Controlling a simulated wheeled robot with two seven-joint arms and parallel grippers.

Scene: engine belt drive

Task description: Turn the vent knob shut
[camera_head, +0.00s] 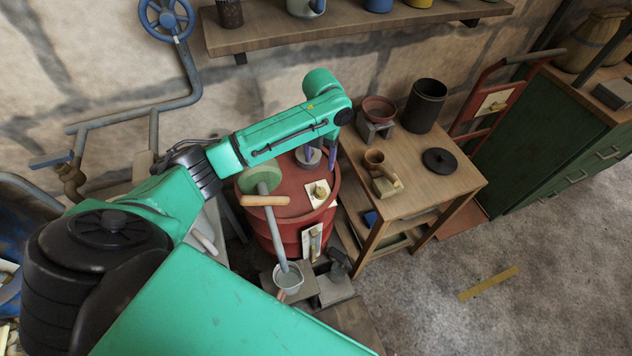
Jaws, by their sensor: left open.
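A red drum (268,204) stands upright in the middle of the view. On its top is a white plate with a small brass-coloured knob (319,191). A grey round fitting (308,157) is farther back on the top. I cannot tell for certain which of the two is the vent knob. My left arm reaches over the drum, and my left gripper (321,151) points down at the grey fitting. Its fingers are open and partly hidden by the wrist. Whether they touch the fitting is unclear. My right gripper is not in view.
A green round disc (260,180) and a wooden-handled crank stand at the drum's left. A small bucket (289,278) is below. A wooden table (440,190) with pots is close at the right. A shelf (350,30) runs above. Open floor lies at the lower right.

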